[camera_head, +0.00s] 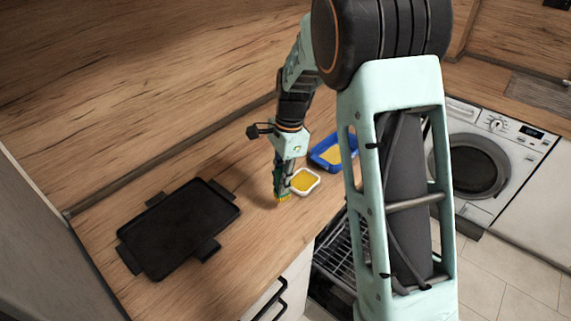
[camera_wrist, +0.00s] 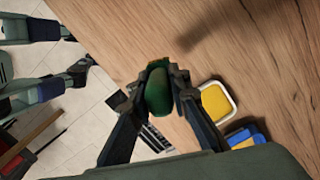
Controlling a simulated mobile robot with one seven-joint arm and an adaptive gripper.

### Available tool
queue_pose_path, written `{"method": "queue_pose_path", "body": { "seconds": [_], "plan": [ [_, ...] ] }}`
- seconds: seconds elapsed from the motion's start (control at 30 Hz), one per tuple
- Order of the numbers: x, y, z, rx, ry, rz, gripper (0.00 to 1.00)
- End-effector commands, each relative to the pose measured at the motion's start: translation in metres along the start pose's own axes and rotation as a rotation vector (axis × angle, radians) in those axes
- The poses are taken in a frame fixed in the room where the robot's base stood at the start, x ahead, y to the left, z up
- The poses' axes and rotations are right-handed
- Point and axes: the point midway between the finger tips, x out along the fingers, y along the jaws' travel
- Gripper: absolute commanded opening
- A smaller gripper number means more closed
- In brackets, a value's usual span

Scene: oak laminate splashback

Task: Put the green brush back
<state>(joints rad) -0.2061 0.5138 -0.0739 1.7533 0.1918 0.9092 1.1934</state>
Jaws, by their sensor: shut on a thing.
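The green brush (camera_head: 282,198) points down from my gripper (camera_head: 283,180), with yellow bristles at its lower end. It is over the wooden counter, just left of the small white dish. I cannot tell whether the bristles touch the counter. In the wrist view my gripper (camera_wrist: 160,82) is shut on the rounded green top of the brush (camera_wrist: 158,92), one finger on each side.
The white dish (camera_head: 316,177) has a yellow inside. A blue tray (camera_head: 319,161), also yellow inside, stands behind it to the right. A black griddle (camera_head: 180,228) lies on the left. Bare counter (camera_head: 254,205) lies between griddle and brush. An open dishwasher rack (camera_head: 335,255) is below the edge.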

Motion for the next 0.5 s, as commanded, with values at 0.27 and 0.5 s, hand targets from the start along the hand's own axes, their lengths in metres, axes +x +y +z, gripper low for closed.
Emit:
{"method": "queue_pose_path", "body": {
  "seconds": [0.27, 0.5],
  "plan": [
    [0.014, 0.002, 0.0, 0.003, -0.005, 0.003, 0.0],
    [0.041, 0.002, -0.004, 0.003, -0.005, 0.004, 0.0]
  ]
}}
